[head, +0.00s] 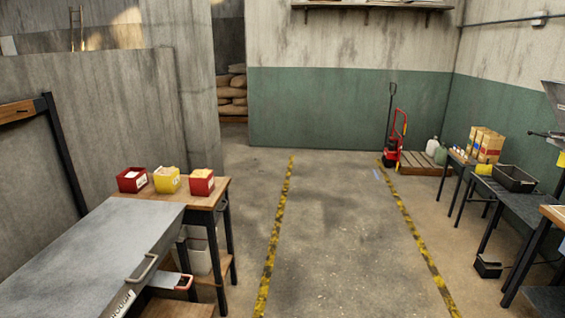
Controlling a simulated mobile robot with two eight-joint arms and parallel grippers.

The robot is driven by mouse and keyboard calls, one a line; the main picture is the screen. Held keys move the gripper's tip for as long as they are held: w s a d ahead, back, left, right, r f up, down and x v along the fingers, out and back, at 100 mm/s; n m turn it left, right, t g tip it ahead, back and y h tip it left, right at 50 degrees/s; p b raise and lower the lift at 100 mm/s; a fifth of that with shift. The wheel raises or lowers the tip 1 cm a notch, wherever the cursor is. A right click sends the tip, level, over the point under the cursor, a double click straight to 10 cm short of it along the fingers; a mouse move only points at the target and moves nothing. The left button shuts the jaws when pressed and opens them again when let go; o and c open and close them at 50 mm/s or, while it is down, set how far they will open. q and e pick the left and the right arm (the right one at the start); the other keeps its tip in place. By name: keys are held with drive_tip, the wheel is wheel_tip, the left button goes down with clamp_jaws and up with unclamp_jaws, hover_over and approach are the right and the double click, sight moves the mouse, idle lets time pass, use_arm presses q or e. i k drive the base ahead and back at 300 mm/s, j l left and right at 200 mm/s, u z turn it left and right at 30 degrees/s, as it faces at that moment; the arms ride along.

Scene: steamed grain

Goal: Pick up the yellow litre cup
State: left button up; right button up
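A yellow open container (167,182) with a pale label and light contents stands between two red containers on the wooden table (212,194) at the left. A small yellow object (484,169) also shows on the right side, near a dark crate, but it is too small to make out. I cannot tell for sure which of these is the yellow litre cup. Neither of my grippers is in view.
Red containers (131,182) and (201,185) flank the yellow one. A grey metal-topped bench (80,250) fills the near left. Dark tables (530,210), a dark crate (514,179) and cardboard boxes (490,147) line the right. The floor (335,230) between yellow-black lines is clear.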

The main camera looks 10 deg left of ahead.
sight(167, 180)
drive_tip(key=i+u, duration=0.15)
drive_tip(key=i, duration=0.65)
drive_tip(key=i+l+u, duration=0.2)
drive_tip(key=i, duration=0.6)
drive_tip(key=i+j+u, duration=0.1)
drive_tip(key=i+u, duration=0.6)
drive_tip(key=u, duration=0.2)
drive_tip(key=i+l+u, duration=0.15)
drive_tip(key=i+u, duration=0.15)
drive_tip(key=u, duration=0.2)
drive_tip(key=i+l+u, duration=0.1)
drive_tip(key=i+u, duration=0.2)
drive_tip(key=i+l+u, duration=0.1)
drive_tip(key=u, duration=0.15)
drive_tip(key=i, duration=0.1)
